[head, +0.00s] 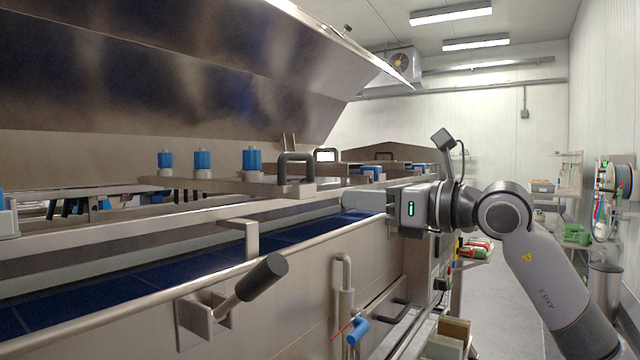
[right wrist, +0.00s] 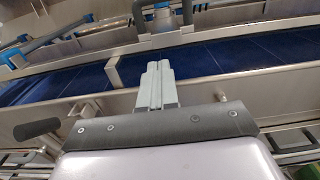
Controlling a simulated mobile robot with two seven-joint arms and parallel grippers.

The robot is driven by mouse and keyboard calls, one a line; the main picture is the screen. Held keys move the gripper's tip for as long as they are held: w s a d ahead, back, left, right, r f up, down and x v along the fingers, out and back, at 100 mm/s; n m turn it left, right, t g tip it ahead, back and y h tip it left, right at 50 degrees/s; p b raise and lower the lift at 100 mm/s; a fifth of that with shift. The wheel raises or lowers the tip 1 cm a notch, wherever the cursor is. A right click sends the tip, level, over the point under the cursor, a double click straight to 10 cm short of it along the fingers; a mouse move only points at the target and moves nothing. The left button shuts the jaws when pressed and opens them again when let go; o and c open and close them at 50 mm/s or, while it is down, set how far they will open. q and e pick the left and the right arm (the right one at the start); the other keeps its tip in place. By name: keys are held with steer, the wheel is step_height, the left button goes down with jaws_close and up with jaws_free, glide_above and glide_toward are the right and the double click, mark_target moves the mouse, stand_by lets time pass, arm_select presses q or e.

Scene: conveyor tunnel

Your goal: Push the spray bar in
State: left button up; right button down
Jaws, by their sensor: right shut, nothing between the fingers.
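The spray bar (head: 235,184) is a flat metal bar with blue caps on top, lying across the conveyor. Its dark handle (head: 297,160) stands at the near end. In the right wrist view a dark handle with blue behind it (right wrist: 187,13) shows at the top edge, partly cut off. My right gripper (head: 348,201) is shut and empty, its pale fingers pointing left over the conveyor's near side. In the right wrist view its closed fingertips (right wrist: 158,66) lie below the handle, with a visible gap in the picture. My left gripper is not in view.
The raised steel hood (head: 190,75) hangs over the tunnel. A bracket (head: 246,235) and a black-knobbed lever (head: 262,277) stick out on the near side. The blue belt (head: 130,280) runs below. Another handled bar (head: 384,150) lies further back. The aisle at right is open.

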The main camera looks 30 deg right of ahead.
mark_target(305, 193)
steer(key=p+x, duration=0.2)
steer(key=x, duration=0.4)
steer(key=shift+r, duration=0.15)
steer(key=shift+p+x, duration=0.3)
steer(key=shift+x, duration=0.5)
steer(key=p+x, duration=0.2)
steer(key=x, duration=0.1)
steer(key=shift+w+a+r, duration=0.1)
steer(key=shift+w, duration=0.05)
steer(key=shift+w+a, duration=0.1)
steer(key=shift+w, duration=0.2)
steer(key=shift+s, duration=0.1)
